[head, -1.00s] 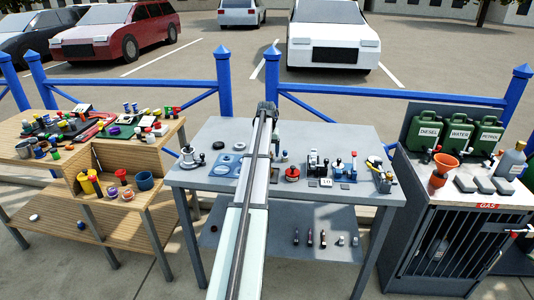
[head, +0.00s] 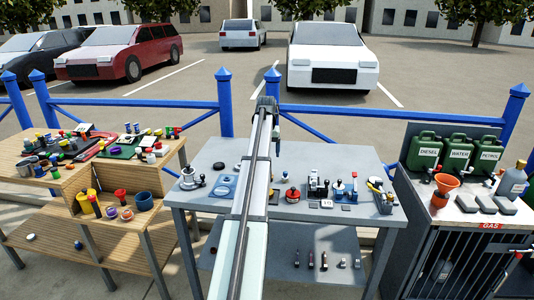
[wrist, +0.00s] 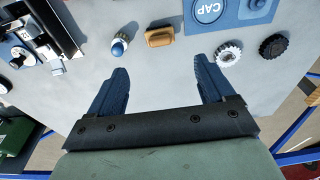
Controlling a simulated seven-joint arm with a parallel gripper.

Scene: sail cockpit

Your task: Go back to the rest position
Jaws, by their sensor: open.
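My gripper (wrist: 160,88) shows in the wrist view with its two dark blue fingers spread wide and nothing between them. It hangs above the grey table (head: 225,148). In the head view my arm stretches away over the middle of the table, and the fingers are hidden behind it or too small to make out. In the wrist view a blue round knob (wrist: 120,47), a brown block (wrist: 160,36), a white ridged knob (wrist: 229,53) and a black knob (wrist: 273,46) lie beyond the fingertips, apart from them.
A wooden bench (head: 125,205) with pots and small parts stands at left. A cabinet (head: 470,245) with green cans (head: 424,150) and an orange funnel (head: 446,183) stands at right. A blue fence (head: 225,105) runs behind.

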